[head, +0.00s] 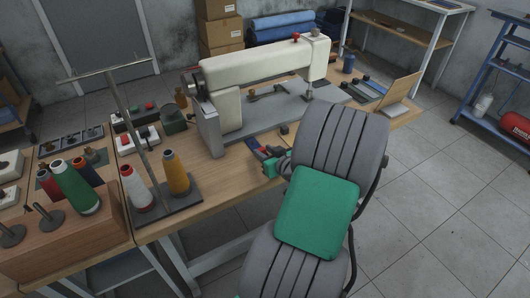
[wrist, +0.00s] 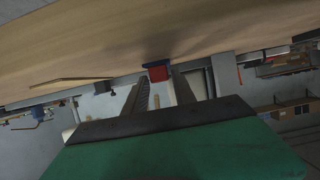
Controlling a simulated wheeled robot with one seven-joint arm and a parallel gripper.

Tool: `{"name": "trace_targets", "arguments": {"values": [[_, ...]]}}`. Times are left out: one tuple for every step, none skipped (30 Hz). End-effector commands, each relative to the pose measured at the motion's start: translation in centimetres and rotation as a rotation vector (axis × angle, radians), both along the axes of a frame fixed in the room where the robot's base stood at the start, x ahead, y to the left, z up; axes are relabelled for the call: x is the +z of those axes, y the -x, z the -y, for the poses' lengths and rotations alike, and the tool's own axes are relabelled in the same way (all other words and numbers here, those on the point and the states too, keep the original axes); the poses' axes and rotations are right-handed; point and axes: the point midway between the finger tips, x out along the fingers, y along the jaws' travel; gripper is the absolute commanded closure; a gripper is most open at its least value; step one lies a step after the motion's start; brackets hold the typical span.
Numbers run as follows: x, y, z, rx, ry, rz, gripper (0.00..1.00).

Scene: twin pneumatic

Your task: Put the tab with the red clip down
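The tab with the red clip (wrist: 158,74) shows as a red block with a blue part between my fingertips in the wrist view. In the head view the tab (head: 255,147) is a small blue and red piece at the table's front edge, left of my arm. My gripper (wrist: 157,80) appears shut on it, with a finger against each side. In the head view my gripper (head: 270,154) is partly hidden by my grey and green arm. The tab looks close to the wooden tabletop (wrist: 90,45); I cannot tell whether it touches.
A cream sewing machine (head: 260,75) stands just behind my gripper. Thread cones, including an orange one (head: 175,172), stand at left. A green box (head: 173,121) and small trays are behind them. A slanted board (head: 402,90) is at right. Some tabletop at the front is bare.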

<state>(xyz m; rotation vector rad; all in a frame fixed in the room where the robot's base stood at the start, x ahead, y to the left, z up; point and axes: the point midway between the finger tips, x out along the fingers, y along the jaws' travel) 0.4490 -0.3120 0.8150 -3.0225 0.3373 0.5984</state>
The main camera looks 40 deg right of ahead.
Motion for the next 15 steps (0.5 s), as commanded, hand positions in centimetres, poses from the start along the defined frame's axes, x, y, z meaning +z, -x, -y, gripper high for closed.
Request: {"name": "trace_targets", "arguments": {"values": [[0.02, 0.0, 0.0, 0.0, 0.0, 0.0, 0.63], [0.02, 0.0, 0.0, 0.0, 0.0, 0.0, 0.61], [0.02, 0.0, -0.01, 0.0, 0.0, 0.0, 0.58], [0.04, 0.0, -0.01, 0.0, 0.0, 0.0, 0.55], [0.04, 0.0, -0.01, 0.0, 0.0, 0.0, 0.54], [0.04, 0.01, 0.0, 0.0, 0.0, 0.0, 0.54], [0.04, 0.0, -0.01, 0.0, 0.0, 0.0, 0.54], [0.04, 0.0, -0.01, 0.0, 0.0, 0.0, 0.54], [0.04, 0.0, -0.01, 0.0, 0.0, 0.0, 0.54], [0.04, 0.0, -0.01, 0.0, 0.0, 0.0, 0.54], [0.06, 0.01, -0.01, 0.0, 0.0, 0.0, 0.54], [0.18, 0.0, -0.01, 0.0, 0.0, 0.0, 0.54], [0.36, 0.0, -0.01, 0.0, 0.0, 0.0, 0.54], [0.62, 0.0, -0.01, 0.0, 0.0, 0.0, 0.54], [0.58, 0.48, -0.02, -0.002, 0.0, 0.0, 0.54]]}}
